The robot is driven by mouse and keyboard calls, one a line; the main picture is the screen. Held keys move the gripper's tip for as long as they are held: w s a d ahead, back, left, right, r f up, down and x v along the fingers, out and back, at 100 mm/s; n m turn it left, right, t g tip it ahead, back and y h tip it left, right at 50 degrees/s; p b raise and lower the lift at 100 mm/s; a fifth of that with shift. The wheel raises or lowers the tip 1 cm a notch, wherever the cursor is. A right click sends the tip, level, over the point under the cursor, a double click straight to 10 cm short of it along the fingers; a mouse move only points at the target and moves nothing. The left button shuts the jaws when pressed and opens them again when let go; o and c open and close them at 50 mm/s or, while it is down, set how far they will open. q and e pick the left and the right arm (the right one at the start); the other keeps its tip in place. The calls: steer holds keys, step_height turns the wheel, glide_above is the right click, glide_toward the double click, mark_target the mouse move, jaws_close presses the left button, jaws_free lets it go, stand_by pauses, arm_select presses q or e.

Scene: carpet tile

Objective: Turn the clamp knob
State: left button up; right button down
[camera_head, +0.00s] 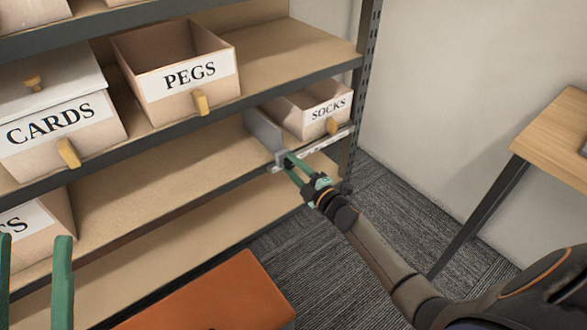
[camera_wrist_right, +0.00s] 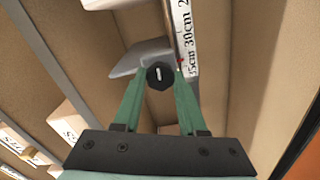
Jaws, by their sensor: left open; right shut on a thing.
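The clamp knob is a dark round knob with a pale line on its face, seen in the right wrist view (camera_wrist_right: 160,76). My right gripper (camera_wrist_right: 160,84) is shut on it, with a green fingertip on each side. The knob sits by a grey divider plate (camera_head: 264,132) and a ruler strip (camera_head: 318,148) along the shelf's front edge; the strip's centimetre marks show in the wrist view. My left gripper (camera_head: 34,240) is open and empty at the lower left.
A SOCKS bin (camera_head: 328,112) stands right of the divider on the same shelf. PEGS (camera_head: 190,80) and CARDS (camera_head: 60,122) bins stand on the shelf above. An orange box top (camera_head: 225,298) is low in front. A wooden table (camera_head: 556,135) is at right.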

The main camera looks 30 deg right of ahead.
steer(key=n+b, duration=0.1)
steer(key=n, duration=0.4)
steer(key=shift+n+b, duration=0.3)
stand_by(0.4)
steer(key=shift+c, duration=2.3)
jaws_free()
steer(key=shift+s, duration=0.1)
steer(key=s+d+p, duration=0.1)
steer(key=s+p, duration=0.2)
steer(key=s, duration=0.9)
steer(key=shift+s+d, duration=0.15)
steer(key=shift+d, duration=0.25)
